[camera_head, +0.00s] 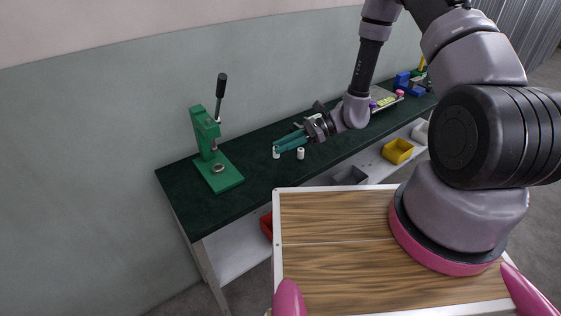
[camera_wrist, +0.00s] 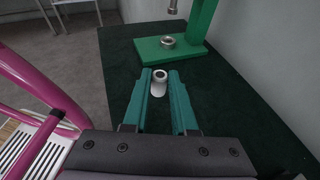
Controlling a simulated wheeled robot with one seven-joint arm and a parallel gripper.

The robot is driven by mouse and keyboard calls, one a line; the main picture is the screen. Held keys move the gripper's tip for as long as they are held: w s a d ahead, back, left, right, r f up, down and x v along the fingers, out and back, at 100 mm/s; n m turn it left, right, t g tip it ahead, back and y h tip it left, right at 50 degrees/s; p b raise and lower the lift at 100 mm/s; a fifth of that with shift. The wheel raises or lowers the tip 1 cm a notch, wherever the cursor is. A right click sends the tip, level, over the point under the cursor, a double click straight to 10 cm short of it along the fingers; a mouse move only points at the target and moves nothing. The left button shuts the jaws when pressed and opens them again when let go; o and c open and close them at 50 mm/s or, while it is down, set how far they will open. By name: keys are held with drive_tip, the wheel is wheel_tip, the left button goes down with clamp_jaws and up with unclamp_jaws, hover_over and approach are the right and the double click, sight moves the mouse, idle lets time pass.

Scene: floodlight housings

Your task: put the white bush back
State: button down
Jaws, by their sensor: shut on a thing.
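A white bush (camera_head: 276,153) is between the tips of my gripper (camera_head: 289,143), above or at the dark green bench top. The wrist view shows this bush (camera_wrist: 159,82) upright, its round hole facing up, with the teal fingers (camera_wrist: 161,80) closed on its sides. Whether its foot touches the bench is unclear. A second white bush (camera_head: 300,154) stands on the bench just right of the fingers in the head view. The green press (camera_head: 222,176) stands to the left with its lever up; a pale ring (camera_wrist: 167,42) sits on its base.
The dark bench top (camera_head: 187,201) is clear between press and gripper. A tray (camera_head: 384,106) and a blue object (camera_head: 407,84) are at its far right end. A yellow bin (camera_head: 398,151), a grey bin (camera_head: 350,176) and a red bin (camera_head: 266,226) are on the shelf below.

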drive_tip(key=shift+f, duration=2.5)
drive_tip(key=shift+f, duration=0.1)
drive_tip(key=c, duration=0.7)
unclamp_jaws()
drive_tip(key=shift+w+d+r, duration=0.1)
drive_tip(key=shift+d+r, duration=0.1)
drive_tip(key=shift+d, duration=0.1)
drive_tip(key=v, duration=1.1)
drive_tip(key=shift+d+r, duration=0.1)
drive_tip(key=shift+d, duration=0.05)
